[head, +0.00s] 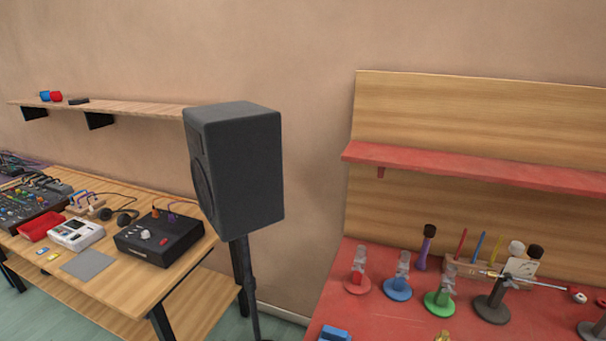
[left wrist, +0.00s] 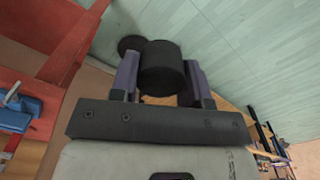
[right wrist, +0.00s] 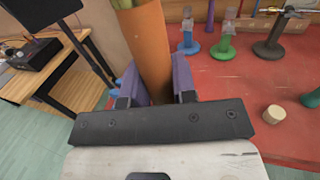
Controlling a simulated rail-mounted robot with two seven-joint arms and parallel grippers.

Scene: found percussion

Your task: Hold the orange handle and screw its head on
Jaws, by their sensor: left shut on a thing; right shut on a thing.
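The orange handle (right wrist: 150,45) stands between the purple fingers of my right gripper (right wrist: 157,82) in the right wrist view. My right gripper is shut on it, and its upper part runs out of the top of that view. A black cylindrical head (left wrist: 162,65) sits between the purple fingers of my left gripper (left wrist: 160,90) in the left wrist view. My left gripper is shut on it. A second dark round shape (left wrist: 129,43) shows behind it. Neither gripper is in the head view. I cannot tell how far apart handle and head are.
A red-topped bench (head: 385,318) stands at the right with several coloured stands and a wooden rack (head: 462,267). A black speaker (head: 245,165) on a pole stands left of it. A wooden table (head: 130,285) with audio gear is further left. A cork-like piece (right wrist: 273,114) lies on the bench.

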